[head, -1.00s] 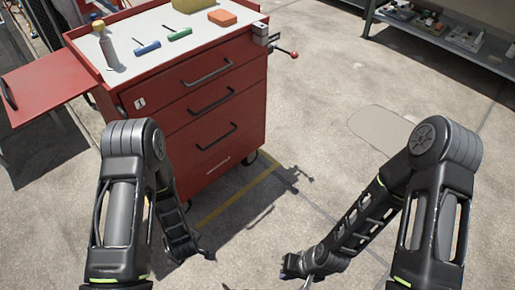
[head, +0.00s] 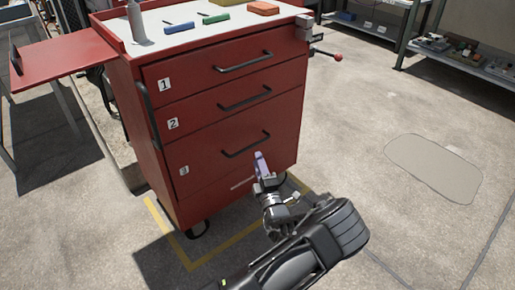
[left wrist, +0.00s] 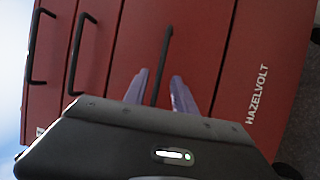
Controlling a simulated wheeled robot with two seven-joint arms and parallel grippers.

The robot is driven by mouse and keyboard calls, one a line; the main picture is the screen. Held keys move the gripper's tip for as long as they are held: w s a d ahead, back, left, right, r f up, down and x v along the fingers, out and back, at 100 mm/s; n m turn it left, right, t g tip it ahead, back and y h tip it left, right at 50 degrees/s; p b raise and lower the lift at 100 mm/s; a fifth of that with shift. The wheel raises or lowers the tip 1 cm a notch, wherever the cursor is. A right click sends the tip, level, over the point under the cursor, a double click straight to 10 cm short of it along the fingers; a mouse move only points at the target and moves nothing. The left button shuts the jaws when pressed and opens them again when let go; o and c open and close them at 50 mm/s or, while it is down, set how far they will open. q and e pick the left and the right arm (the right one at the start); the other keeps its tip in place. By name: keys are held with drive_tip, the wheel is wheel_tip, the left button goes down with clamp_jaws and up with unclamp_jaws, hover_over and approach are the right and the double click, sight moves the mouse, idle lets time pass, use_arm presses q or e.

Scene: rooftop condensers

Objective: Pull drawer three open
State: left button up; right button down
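The red cabinet has drawers labelled 1, 2 and 3. Drawer three (head: 215,160) is the lowest and deepest, flush with the cabinet front, with a black bar handle (head: 240,149). My left gripper (head: 260,157) is just in front of drawer three, by the right part of its handle. In the left wrist view, the two purple fingers of my left gripper (left wrist: 160,82) are apart, with the handle (left wrist: 163,63) showing between them. Whether they touch the bar cannot be told. My right gripper is out of view.
Drawer one (head: 205,78) and drawer two (head: 200,110) are shut above. A red side shelf (head: 62,60) sticks out to the left. A vise with a red-tipped lever (head: 335,57) is at the top right. Open concrete floor lies to the right.

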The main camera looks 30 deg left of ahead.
sight(252, 146)
use_arm(q)
drive_tip(key=b+x, duration=0.2)
drive_tip(key=x, duration=0.5)
drive_tip(key=shift+w+a, duration=0.2)
drive_tip(key=shift+a, duration=0.15)
clamp_jaws()
idle(1.2)
